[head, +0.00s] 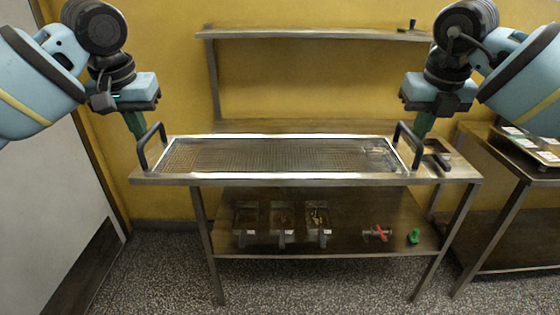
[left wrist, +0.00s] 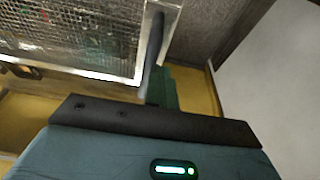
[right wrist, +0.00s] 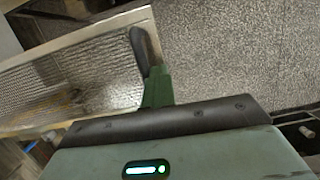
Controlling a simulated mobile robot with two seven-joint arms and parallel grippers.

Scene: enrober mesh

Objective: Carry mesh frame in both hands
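The mesh frame (head: 290,175) is a long, level rectangle of wire mesh with a bright metal rim and a dark loop handle at each end. It is at the steel table's top; I cannot tell whether it rests there or hovers slightly. My left gripper (head: 138,128) is at the left handle (head: 143,150), its green fingers close together on it, as in the left wrist view (left wrist: 160,85). My right gripper (head: 422,130) is likewise at the right handle (head: 402,148), seen also in the right wrist view (right wrist: 157,85). The inner fingers are largely hidden.
The steel table (head: 455,176) has a lower shelf (head: 350,245) with several clear containers, a red-handled valve (head: 380,233) and a green item (head: 414,236). A dark item (head: 437,155) lies right of the frame. Another table (head: 500,180) stands right. Speckled floor (head: 160,265) is open in front.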

